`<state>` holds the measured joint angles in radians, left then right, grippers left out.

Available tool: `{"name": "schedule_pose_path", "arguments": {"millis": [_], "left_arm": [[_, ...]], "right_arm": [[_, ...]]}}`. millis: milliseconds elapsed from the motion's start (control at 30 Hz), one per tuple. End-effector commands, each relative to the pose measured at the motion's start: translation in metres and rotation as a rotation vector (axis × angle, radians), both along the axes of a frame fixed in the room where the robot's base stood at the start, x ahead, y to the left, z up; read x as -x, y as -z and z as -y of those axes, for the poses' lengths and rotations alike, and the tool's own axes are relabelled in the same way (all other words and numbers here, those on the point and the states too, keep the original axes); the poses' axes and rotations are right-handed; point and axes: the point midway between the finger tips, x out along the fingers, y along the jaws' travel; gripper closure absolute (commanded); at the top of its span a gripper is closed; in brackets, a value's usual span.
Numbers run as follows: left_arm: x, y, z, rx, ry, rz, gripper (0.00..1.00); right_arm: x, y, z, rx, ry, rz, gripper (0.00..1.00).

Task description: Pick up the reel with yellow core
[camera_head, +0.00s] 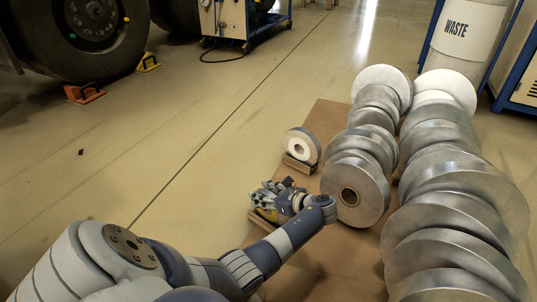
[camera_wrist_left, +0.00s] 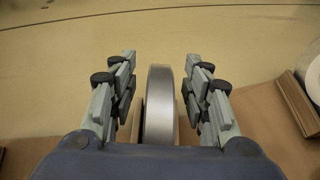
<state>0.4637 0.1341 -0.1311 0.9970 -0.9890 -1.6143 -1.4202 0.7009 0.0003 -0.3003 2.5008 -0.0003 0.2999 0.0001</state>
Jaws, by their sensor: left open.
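A grey metallic reel (camera_wrist_left: 161,105) stands upright, edge-on, between the spread fingers of my left gripper (camera_wrist_left: 160,80) in the left wrist view. The fingers are open on both sides of it, with a gap showing at each side. In the head view my left gripper (camera_head: 275,194) is low over the near left part of the brown board and covers most of that spot. A small yellow patch shows under the fingers; I cannot tell whether it is the reel's core. The core's colour is hidden in the wrist view. My right gripper is not in view.
A reel with a white core (camera_head: 303,146) stands on a wooden holder (camera_head: 299,164) just beyond. Two rows of large metallic reels (camera_head: 357,188) fill the right of the brown board (camera_head: 322,117). A waste bin (camera_head: 468,35) stands behind.

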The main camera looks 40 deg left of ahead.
Motion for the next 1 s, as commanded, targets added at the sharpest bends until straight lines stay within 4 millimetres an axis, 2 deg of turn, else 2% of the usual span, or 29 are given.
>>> {"name": "schedule_pose_path", "arguments": {"millis": [33,100,433,467,600,667,1000], "left_arm": [[0.001,0.007,-0.006,-0.001,-0.001,0.000,0.56],[0.001,0.008,-0.011,0.000,-0.001,0.001,0.56],[0.001,0.006,-0.016,0.000,0.000,-0.001,0.56],[0.001,0.006,-0.016,0.000,0.000,-0.001,0.58],[0.001,0.007,-0.016,0.000,0.000,-0.001,0.90],[0.001,0.007,-0.016,0.000,0.000,-0.001,1.00],[0.000,0.004,-0.016,-0.003,0.001,0.003,1.00]], "right_arm": [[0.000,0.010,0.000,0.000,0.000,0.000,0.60],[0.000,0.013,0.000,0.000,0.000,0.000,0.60],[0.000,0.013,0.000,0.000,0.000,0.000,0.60],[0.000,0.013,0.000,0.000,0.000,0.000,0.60],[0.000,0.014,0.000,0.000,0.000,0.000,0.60],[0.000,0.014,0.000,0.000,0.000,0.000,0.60],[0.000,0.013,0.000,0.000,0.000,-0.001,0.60]]}}
